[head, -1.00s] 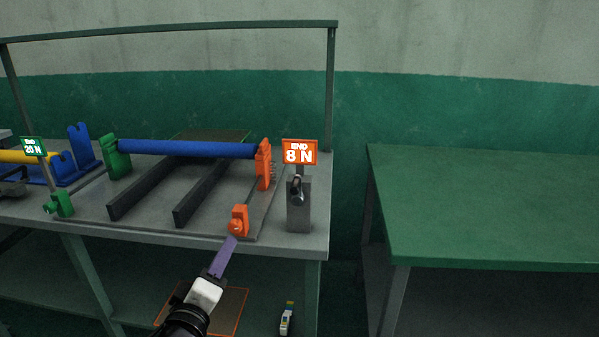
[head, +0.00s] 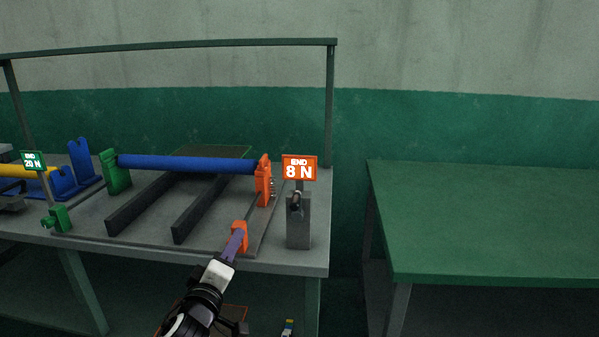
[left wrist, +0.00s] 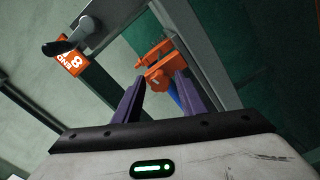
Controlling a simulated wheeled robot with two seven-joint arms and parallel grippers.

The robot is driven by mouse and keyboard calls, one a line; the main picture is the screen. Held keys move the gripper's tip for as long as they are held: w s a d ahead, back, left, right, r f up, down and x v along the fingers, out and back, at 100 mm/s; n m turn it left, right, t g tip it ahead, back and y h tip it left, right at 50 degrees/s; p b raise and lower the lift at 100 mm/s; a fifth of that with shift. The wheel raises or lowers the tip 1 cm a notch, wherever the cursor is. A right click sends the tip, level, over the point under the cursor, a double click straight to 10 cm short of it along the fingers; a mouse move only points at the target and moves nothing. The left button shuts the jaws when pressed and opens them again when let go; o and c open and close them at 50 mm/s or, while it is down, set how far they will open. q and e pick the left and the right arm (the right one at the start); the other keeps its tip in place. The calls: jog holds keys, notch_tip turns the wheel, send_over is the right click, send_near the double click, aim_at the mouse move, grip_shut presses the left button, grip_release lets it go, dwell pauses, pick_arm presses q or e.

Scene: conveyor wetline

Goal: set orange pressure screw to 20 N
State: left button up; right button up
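The orange pressure screw block (head: 240,228) sits at the front edge of the bench, below the orange roller bracket (head: 263,180). The orange display (head: 299,168) beside it reads "END 8 N". My left gripper (head: 238,240) reaches up from below, its purple fingers overlapping the front of the orange block. In the left wrist view the two purple fingers (left wrist: 157,97) are spread apart, with the orange screw block (left wrist: 159,73) just beyond and between their tips. I cannot tell whether they touch it. My right gripper is not in view.
A blue roller (head: 185,163) spans from a green bracket (head: 115,172) to the orange one. A grey post with a dark handle (head: 298,220) stands right of the screw. The green display (head: 33,160) reads 20 N. A bare green table (head: 480,220) is at right.

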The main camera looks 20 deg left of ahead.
pick_arm(q)
jog(key=shift+c, duration=0.3)
jog(key=c, duration=0.6)
jog(key=m, duration=0.3)
jog(key=shift+p, duration=0.4)
jog(key=shift+m, duration=0.4)
jog(key=m, duration=0.3)
jog(key=shift+p, duration=0.35)
